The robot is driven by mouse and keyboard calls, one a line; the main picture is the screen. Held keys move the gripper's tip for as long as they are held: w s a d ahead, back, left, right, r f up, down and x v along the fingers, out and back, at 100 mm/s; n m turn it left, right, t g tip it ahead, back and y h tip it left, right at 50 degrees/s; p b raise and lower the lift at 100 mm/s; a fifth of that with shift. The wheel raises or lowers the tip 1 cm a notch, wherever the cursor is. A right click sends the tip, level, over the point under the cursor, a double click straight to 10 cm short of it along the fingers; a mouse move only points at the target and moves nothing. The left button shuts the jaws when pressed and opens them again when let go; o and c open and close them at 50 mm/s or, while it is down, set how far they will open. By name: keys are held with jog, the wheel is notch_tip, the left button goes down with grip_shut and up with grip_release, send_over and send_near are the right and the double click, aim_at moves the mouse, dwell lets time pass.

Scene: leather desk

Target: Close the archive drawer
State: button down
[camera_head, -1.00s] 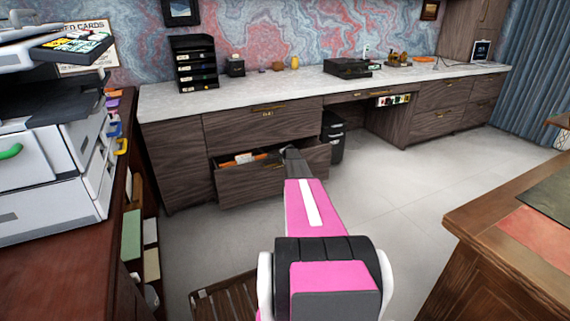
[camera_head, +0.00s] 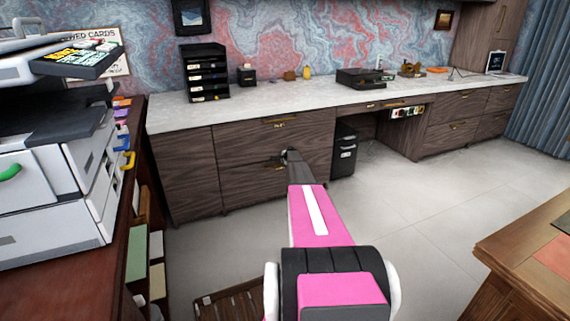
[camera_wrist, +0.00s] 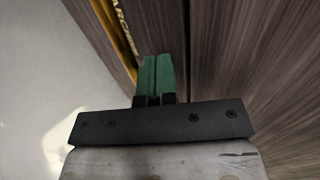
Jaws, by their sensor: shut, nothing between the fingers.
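In the wrist view my green fingers (camera_wrist: 158,64) are shut together and empty, against or very close to the dark wood. A gold strip with partly visible lettering (camera_wrist: 122,40) runs beside them at the left. I cannot tell whether the fingertips touch the drawer.
An upper drawer (camera_head: 265,137) above it is shut. A black bin (camera_head: 344,155) stands just right of the cabinet. A printer (camera_head: 50,165) on a red-brown desk is at the left, and a wooden desk (camera_head: 535,250) at the right.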

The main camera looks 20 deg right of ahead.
jog(key=shift+w, duration=0.7)
jog(key=shift+r, duration=0.15)
jog(key=s+f+v, duration=0.1)
jog(key=v, duration=1)
jog(key=s+a+r+n+g+y, duration=0.15)
jog(key=s+a+n, duration=0.35)
jog(key=s+a, duration=0.9)
jog(key=s+a+r+n+g, duration=0.35)
jog(key=s+a, duration=0.85)
jog(key=a, duration=0.4)
jog(key=s+a+r+n+g, duration=0.1)
jog(key=s+a, duration=0.4)
jog(key=s, duration=0.6)
jog(key=s+a+r+n+g+h, duration=0.1)
jog(key=s+a+n, duration=0.4)
jog(key=s, duration=0.6)
jog(key=s+a+r+n+g, duration=0.2)
jog(key=s+a+r+n, duration=0.1)
jog(key=s, duration=0.9)
jog(key=shift+a+r, duration=0.8)
jog(key=shift+a, duration=0.2)
jog(key=shift+s+n+h, duration=0.1)
jog(key=shift+n+h, duration=0.15)
